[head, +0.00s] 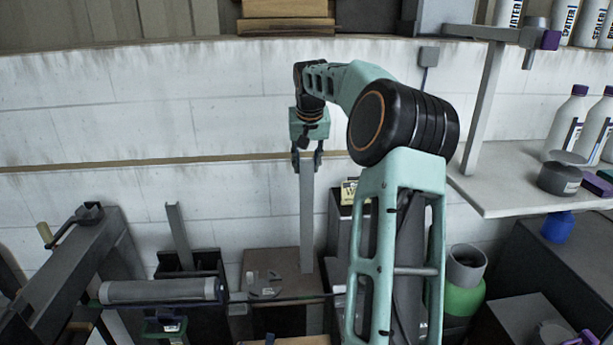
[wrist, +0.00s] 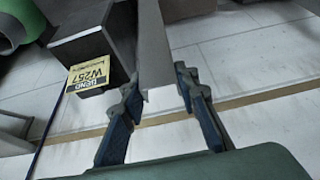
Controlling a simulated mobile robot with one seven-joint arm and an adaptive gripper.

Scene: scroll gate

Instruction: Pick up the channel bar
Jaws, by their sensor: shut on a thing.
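The channel bar (head: 307,220) is a long grey metal bar, hanging upright below my gripper (head: 307,156) in the head view. My gripper is shut on its upper end. In the wrist view, the blue-grey fingers of my gripper (wrist: 158,88) lie on either side of the bar (wrist: 156,45). The bar's lower end shows in front of a brown board (head: 258,265); I cannot tell whether it touches anything there.
Another grey bar (head: 178,238) stands in a black holder at left. A grey roller (head: 160,291) lies across a frame. A dark box with a yellow W257 label (wrist: 89,74) is close beside the bar. A white shelf (head: 490,195) with bottles is at right.

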